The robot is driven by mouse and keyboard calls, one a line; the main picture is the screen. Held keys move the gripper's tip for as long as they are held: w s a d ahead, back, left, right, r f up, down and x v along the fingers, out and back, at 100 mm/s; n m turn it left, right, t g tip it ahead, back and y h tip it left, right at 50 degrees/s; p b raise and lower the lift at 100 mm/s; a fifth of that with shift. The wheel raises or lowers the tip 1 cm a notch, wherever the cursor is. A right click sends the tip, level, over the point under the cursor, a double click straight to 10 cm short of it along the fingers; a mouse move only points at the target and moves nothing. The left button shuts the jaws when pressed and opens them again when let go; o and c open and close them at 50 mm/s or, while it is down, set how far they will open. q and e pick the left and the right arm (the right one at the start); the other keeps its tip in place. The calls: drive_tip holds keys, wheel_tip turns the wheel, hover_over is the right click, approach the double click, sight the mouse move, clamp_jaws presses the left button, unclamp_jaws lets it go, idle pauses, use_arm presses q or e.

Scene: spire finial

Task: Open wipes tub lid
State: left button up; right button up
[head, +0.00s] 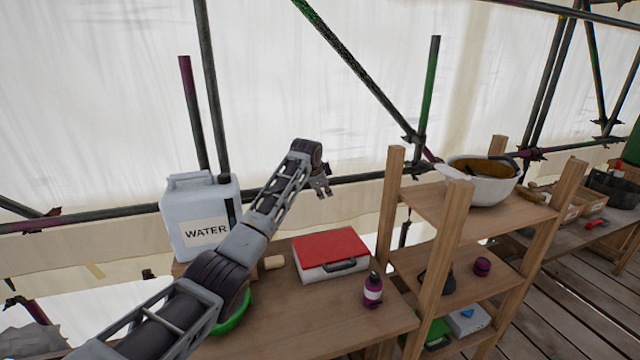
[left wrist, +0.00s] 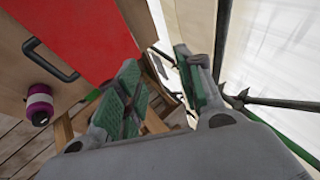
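I cannot tell for sure which thing is the wipes tub. A white box with a closed red lid (head: 330,248) and a dark front handle lies on the wooden bench; its red top also shows in the left wrist view (left wrist: 92,32). A small purple bottle with a white band (head: 373,290) stands in front of it, and shows in the left wrist view too (left wrist: 40,103). My left gripper (head: 322,189) is raised above and behind the red-lidded box, touching nothing. In the left wrist view its green-padded fingers (left wrist: 162,88) are apart and empty. My right gripper is out of view.
A water canister (head: 201,215) stands at the bench's back left. A green bowl (head: 232,325) is partly behind my arm. Scaffold poles run behind.

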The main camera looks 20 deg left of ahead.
use_arm(q)
drive_tip(key=shift+v, duration=2)
